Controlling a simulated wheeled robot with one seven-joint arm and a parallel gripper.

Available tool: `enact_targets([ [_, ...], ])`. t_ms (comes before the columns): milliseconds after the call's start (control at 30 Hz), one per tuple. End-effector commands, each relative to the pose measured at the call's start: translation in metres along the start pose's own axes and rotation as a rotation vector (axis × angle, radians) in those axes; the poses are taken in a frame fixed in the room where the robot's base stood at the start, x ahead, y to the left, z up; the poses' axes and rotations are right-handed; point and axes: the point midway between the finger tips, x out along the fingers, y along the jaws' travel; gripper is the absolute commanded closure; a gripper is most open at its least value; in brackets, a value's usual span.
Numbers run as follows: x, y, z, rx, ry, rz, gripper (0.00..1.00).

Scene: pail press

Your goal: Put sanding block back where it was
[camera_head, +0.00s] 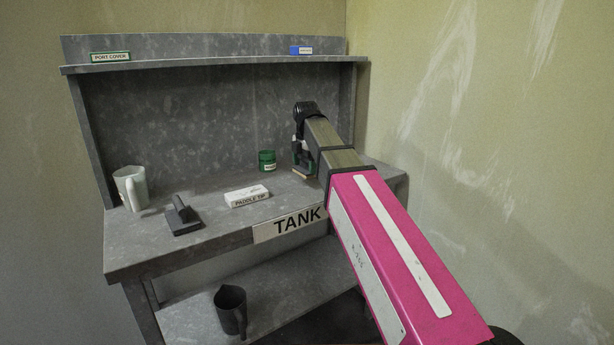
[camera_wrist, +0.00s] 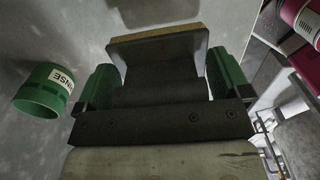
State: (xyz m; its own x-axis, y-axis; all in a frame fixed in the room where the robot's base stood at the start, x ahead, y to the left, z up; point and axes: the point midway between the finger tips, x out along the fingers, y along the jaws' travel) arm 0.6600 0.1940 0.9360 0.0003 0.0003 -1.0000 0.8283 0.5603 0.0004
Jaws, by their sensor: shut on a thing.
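The sanding block (camera_wrist: 157,50), dark with a tan layer along its bottom face, is held between the green finger pads of my gripper (camera_wrist: 165,78) in the wrist view. In the head view my gripper (camera_head: 303,152) is over the right part of the bench, and the block's tan underside (camera_head: 302,174) shows just below it. The gripper is shut on the block. I cannot tell whether the block touches the bench top. My fingers hide part of it.
A green labelled jar (camera_head: 267,160) stands left of my gripper; the wrist view shows it too (camera_wrist: 42,95). The bench (camera_head: 150,245) also holds a white PADDLE TIP box (camera_head: 246,196), a dark handled block (camera_head: 183,217) and a pale mug (camera_head: 131,187). A dark jug (camera_head: 231,310) stands below.

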Motion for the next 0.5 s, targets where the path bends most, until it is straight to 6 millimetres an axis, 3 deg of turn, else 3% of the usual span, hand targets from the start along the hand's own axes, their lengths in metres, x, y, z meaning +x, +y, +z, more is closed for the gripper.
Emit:
enact_targets([
  [167, 0.007, 0.001, 0.006, 0.001, 0.000, 0.000, 0.27],
  [500, 0.043, 0.001, 0.005, 0.000, 0.000, -0.001, 0.27],
])
